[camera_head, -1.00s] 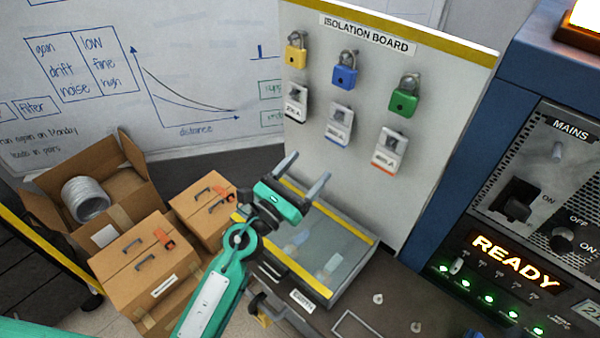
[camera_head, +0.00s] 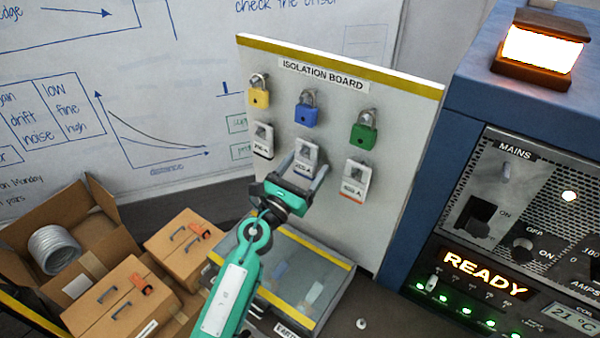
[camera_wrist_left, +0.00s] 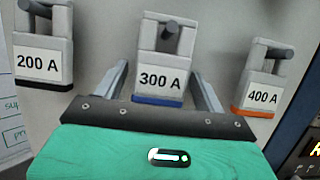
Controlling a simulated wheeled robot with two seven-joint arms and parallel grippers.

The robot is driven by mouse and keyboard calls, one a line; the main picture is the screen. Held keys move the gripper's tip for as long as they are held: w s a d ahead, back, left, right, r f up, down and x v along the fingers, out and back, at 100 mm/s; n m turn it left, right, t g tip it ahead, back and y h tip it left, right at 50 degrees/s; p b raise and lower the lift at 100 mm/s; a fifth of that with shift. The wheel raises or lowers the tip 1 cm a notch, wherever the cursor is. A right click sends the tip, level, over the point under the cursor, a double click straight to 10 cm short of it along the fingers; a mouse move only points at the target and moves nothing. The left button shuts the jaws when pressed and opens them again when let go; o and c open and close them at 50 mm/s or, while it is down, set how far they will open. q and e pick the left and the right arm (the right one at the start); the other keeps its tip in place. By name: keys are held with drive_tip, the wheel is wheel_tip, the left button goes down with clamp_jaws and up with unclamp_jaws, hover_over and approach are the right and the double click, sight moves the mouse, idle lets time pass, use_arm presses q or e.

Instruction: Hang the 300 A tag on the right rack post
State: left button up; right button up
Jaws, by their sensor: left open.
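The 300 A tag (camera_wrist_left: 164,70) is a white tag with a blue bottom edge, hanging on a peg of the isolation board; in the head view it is the middle tag (camera_head: 306,154). My left gripper (camera_head: 303,176) is open in front of the board. In the left wrist view its two fingers (camera_wrist_left: 162,88) stand to either side of the 300 A tag, apart from each other. I cannot tell how deep the tag sits between them. My right gripper is not in view. I cannot make out a right rack post.
The 200 A tag (camera_wrist_left: 42,55) hangs to the left and the 400 A tag (camera_wrist_left: 263,88) to the right, both close to the fingers. Yellow (camera_head: 258,97), blue (camera_head: 306,115) and green (camera_head: 364,135) padlocks hang above. The blue cabinet (camera_head: 462,85) stands at right.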

use_arm(q)
drive_tip(key=shift+c, duration=0.4)
drive_tip(key=c, duration=0.7)
drive_tip(key=shift+r, duration=0.1)
drive_tip(key=shift+r+p, duration=0.45)
drive_tip(key=shift+p, duration=0.1)
drive_tip(key=shift+s+a, duration=0.1)
drive_tip(key=shift+s+a+r+p, duration=0.1)
drive_tip(key=shift+s+a+p, duration=0.2)
drive_tip(key=shift+s+a, duration=0.45)
drive_tip(key=shift+s+a+r+p, duration=0.1)
drive_tip(key=shift+s+a+p, duration=0.25)
drive_tip(key=shift+s, duration=0.6)
drive_tip(key=shift+s+a+r, duration=0.1)
drive_tip(key=shift+s+a, duration=0.9)
drive_tip(key=shift+s, duration=0.25)
